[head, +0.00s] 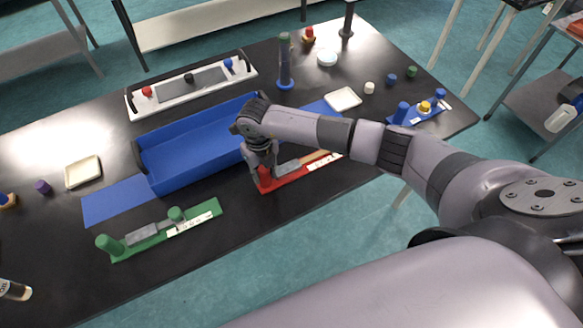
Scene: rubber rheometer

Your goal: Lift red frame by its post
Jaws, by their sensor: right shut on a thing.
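The red frame (290,176) lies near the front edge of the black table, right of the green frame. It has a white label strip and a grey part on it. My right gripper (262,170) reaches down over its left end and is shut on the red post there. The post is mostly hidden by the fingers. I cannot tell whether the frame is clear of the table. My left gripper is not in view.
A blue tray (192,164) on a blue mat (112,204) stands just behind. A green frame (165,232) with posts lies at the front left. A white panel (188,92), a tall dark cylinder (285,68) and a blue frame (420,112) stand farther back.

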